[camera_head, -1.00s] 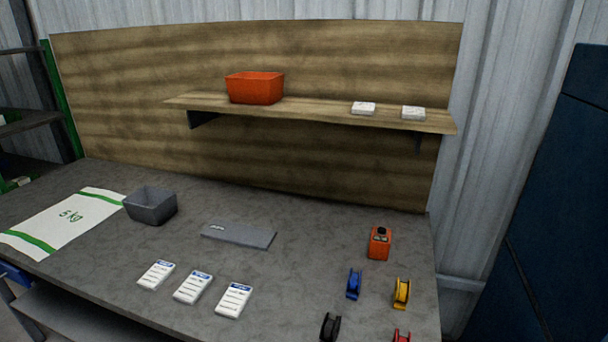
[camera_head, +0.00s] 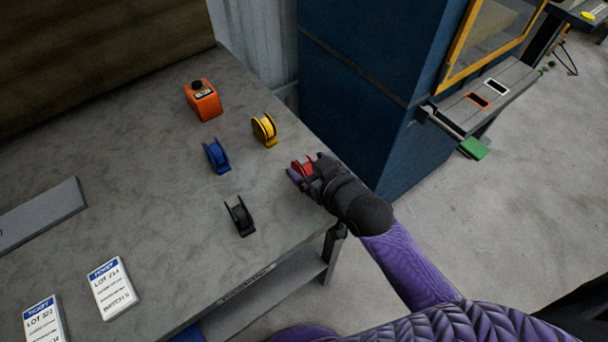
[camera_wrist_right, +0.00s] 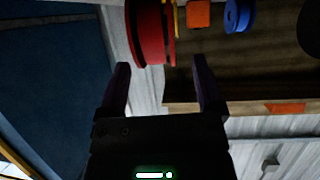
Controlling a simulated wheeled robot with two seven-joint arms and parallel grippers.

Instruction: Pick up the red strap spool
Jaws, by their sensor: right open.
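The red strap spool (camera_head: 302,168) stands near the right edge of the grey table, partly hidden by my right gripper (camera_head: 307,171). In the right wrist view the red spool (camera_wrist_right: 150,36) lies just past the fingertips, nearer the left finger. My right gripper (camera_wrist_right: 161,64) is open there, with clear space between its two fingers. I cannot tell whether a finger touches the spool. My left gripper is not in view.
A yellow spool (camera_head: 264,130), a blue spool (camera_head: 215,156) and a black spool (camera_head: 239,216) stand nearby on the table (camera_head: 160,190). An orange device (camera_head: 202,101) stands behind them. Lot cards (camera_head: 112,288) lie at the front left. A blue cabinet (camera_head: 365,80) rises beyond the table's right edge.

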